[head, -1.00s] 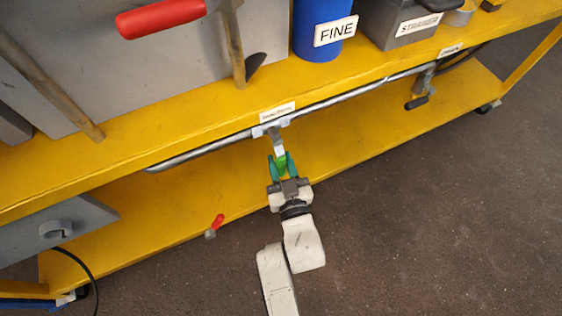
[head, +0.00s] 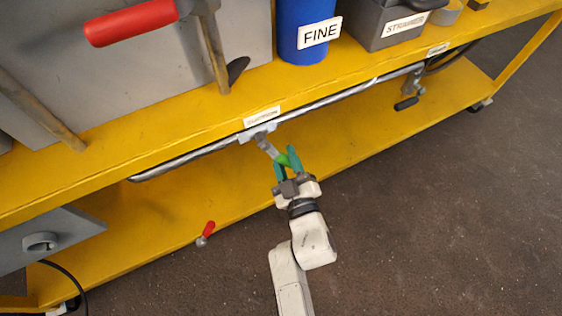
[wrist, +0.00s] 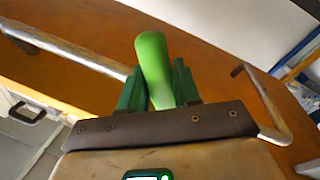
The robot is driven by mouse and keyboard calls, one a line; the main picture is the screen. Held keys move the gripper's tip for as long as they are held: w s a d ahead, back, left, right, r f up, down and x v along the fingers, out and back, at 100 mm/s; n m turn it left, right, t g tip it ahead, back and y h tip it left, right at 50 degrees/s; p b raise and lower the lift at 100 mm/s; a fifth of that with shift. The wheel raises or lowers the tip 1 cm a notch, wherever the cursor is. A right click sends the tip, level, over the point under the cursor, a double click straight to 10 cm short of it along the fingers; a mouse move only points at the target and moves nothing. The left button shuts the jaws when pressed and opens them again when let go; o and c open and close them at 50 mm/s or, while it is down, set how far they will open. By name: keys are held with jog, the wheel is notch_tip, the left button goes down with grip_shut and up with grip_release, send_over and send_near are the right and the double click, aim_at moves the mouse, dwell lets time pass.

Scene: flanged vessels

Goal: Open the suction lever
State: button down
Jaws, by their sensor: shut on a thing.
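The lever has a bright green grip (head: 284,160) and a grey metal stem (head: 266,146). It hangs from a valve fitting on the pipe (head: 340,95) under the front edge of the yellow cart, below a small white label (head: 262,117) too blurred to read. The stem slants down to the right. My gripper (head: 287,164) is shut on the green grip, one teal finger on each side. In the wrist view, the green grip (wrist: 153,65) stands between the dark green fingers of my gripper (wrist: 158,85). The grip's lower end is hidden behind the gripper body.
A red-handled lever (head: 206,232) stands near the lower shelf edge. Another dark-handled lever (head: 406,102) hangs at the right. A blue "FINE" vessel (head: 301,20), a grey "STRAINER" box (head: 385,25) and a large red handle (head: 131,22) are above. Open floor (head: 430,220) lies at the lower right.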

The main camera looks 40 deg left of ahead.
jog(key=n, duration=0.1)
jog(key=w+r+n, duration=0.1)
jog(key=n, duration=0.1)
jog(key=shift+w+d+r+y, duration=0.15)
jog(key=shift+w+d+y, duration=0.15)
jog(key=shift+d+y, duration=0.1)
jog(key=r+n, duration=0.1)
jog(key=n, duration=0.1)
jog(key=w+r+n, duration=0.1)
jog(key=n, duration=0.1)
jog(key=shift+w+d+g+y, duration=0.1)
jog(key=shift+d+g+y, duration=0.1)
jog(key=shift+g+y, duration=0.15)
jog(key=shift+w+d+r+n+g+y+p, duration=0.1)
jog(key=shift+r+n+g+y, duration=0.15)
jog(key=shift+r+n, duration=0.65)
jog(key=shift+w+a+r+n+g+y+p, duration=0.15)
jog(key=shift+r+n+g, duration=0.2)
jog(key=shift+n, duration=1)
jog(key=shift+w+d+r+n+g+y+p, duration=0.15)
jog(key=shift+r+n+g, duration=0.3)
jog(key=shift+n, duration=0.7)
jog(key=shift+s+r, duration=0.1)
jog(key=shift+s, duration=0.05)
jog(key=c, duration=0.9)
grip_release()
jog(key=shift+c, duration=0.2)
jog(key=shift+d, duration=0.1)
